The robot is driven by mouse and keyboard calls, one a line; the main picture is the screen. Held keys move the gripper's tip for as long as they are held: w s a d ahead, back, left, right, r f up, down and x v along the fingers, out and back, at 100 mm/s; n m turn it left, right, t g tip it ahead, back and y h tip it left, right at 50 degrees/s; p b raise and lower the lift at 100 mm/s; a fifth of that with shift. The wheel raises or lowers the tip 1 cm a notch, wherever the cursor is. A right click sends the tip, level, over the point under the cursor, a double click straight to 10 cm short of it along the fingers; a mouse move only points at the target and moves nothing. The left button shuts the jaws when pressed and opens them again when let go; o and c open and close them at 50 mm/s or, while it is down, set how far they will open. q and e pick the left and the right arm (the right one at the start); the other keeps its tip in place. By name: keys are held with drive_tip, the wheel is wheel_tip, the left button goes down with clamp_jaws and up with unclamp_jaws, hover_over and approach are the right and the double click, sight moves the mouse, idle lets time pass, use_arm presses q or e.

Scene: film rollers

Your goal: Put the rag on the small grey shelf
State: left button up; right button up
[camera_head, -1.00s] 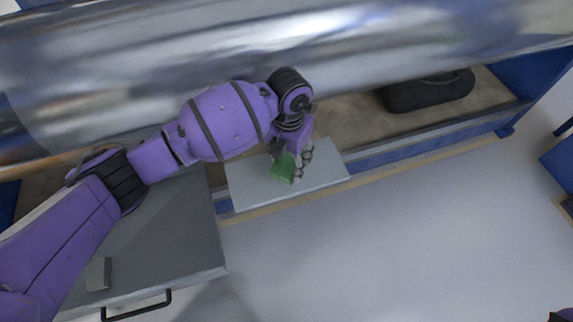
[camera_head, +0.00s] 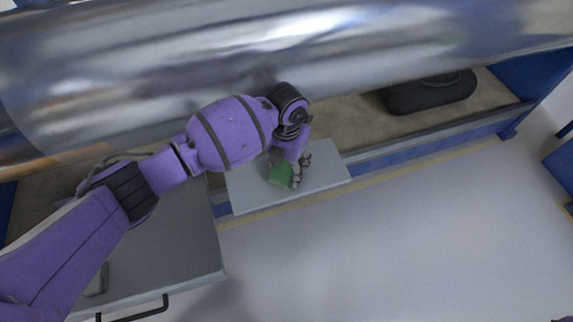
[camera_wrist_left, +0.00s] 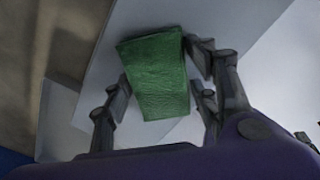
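The green rag (camera_head: 280,174) is a small folded block between the fingers of my left gripper (camera_head: 298,171). In the left wrist view the rag (camera_wrist_left: 157,75) sits tilted, with finger pads of the gripper (camera_wrist_left: 160,78) close against both sides. The gripper looks shut on it. The small grey shelf (camera_head: 325,177) is a light, flat plate jutting out below the big roller. The rag and gripper are over its middle. I cannot tell whether the rag touches the shelf.
A large shiny metal roller (camera_head: 330,55) runs across just behind my left arm. A grey cabinet top with a black handle (camera_head: 135,312) stands at the lower left. A black bag-like case (camera_head: 430,92) lies on the ledge at right. The floor in front is clear.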

sight(287, 166)
use_arm(q)
drive_tip(key=shift+o, duration=1.1)
use_arm(e)
drive_tip(key=shift+s, duration=0.2)
use_arm(q)
drive_tip(key=shift+r, duration=0.1)
use_arm(e)
drive_tip(key=shift+s, duration=0.2)
use_arm(q)
wheel_tip(287, 166, up, 12)
drive_tip(key=p, duration=0.2)
drive_tip(key=shift+p, duration=0.3)
use_arm(e)
drive_tip(key=shift+w+a+r, duration=0.1)
drive_tip(key=shift+w+r, duration=0.25)
drive_tip(key=shift+r, duration=0.25)
drive_tip(key=shift+w+a+r, duration=0.1)
drive_tip(key=shift+w+r, duration=0.25)
drive_tip(key=shift+r, duration=0.2)
drive_tip(key=shift+s, duration=0.1)
